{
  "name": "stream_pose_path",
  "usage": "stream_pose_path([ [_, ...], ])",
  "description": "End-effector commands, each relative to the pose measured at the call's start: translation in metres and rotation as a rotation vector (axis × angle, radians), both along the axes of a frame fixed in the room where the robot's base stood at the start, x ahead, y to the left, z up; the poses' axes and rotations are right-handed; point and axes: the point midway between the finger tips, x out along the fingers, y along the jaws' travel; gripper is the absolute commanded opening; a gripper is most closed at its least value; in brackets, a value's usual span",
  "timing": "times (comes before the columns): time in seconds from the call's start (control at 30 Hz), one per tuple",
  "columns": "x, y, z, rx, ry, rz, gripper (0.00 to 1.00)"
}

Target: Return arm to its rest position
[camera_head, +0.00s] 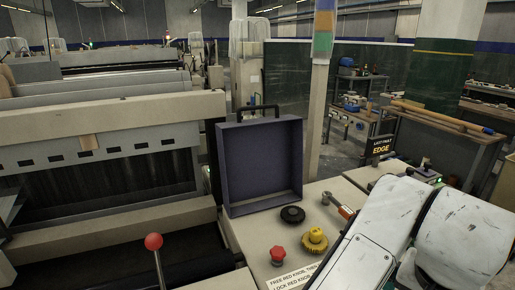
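My white, scuffed arm (400,232) fills the lower right of the head view, over the right part of the machine's beige top. My gripper is not clearly in view; the arm's end is hidden or outside the picture. A short metal lever with an orange-red end (329,197) shows just left of the arm. I cannot tell whether it touches the arm.
A purple open box (262,208) stands on the machine top. Near it are a black knob (293,215), a yellow knob (315,240) and a red knob (278,255). A red-balled lever (153,242) rises at lower left. A small display (381,146) reads "EDGE".

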Motion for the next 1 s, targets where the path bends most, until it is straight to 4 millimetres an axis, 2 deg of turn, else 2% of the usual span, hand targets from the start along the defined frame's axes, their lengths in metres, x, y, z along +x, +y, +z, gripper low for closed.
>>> stream_pose_path([
  [0.03,0.001,-0.014,-0.001,-0.043,-0.013,0.004,1.0],
  [0.2,0.007,-0.057,-0.005,-0.195,-0.068,0.065,1.0],
  [0.37,0.009,-0.086,-0.019,-0.312,-0.081,0.168,1.0],
  [0.5,0.003,-0.1,-0.044,-0.371,-0.06,0.283,1.0],
  [0.67,-0.015,-0.103,-0.088,-0.377,-0.006,0.424,1.0],
  [0.77,-0.034,-0.098,-0.122,-0.345,0.039,0.514,1.0],
  [0.87,-0.059,-0.087,-0.16,-0.285,0.085,0.598,1.0],
  [1.0,-0.106,-0.06,-0.212,-0.156,0.145,0.701,1.0],
])
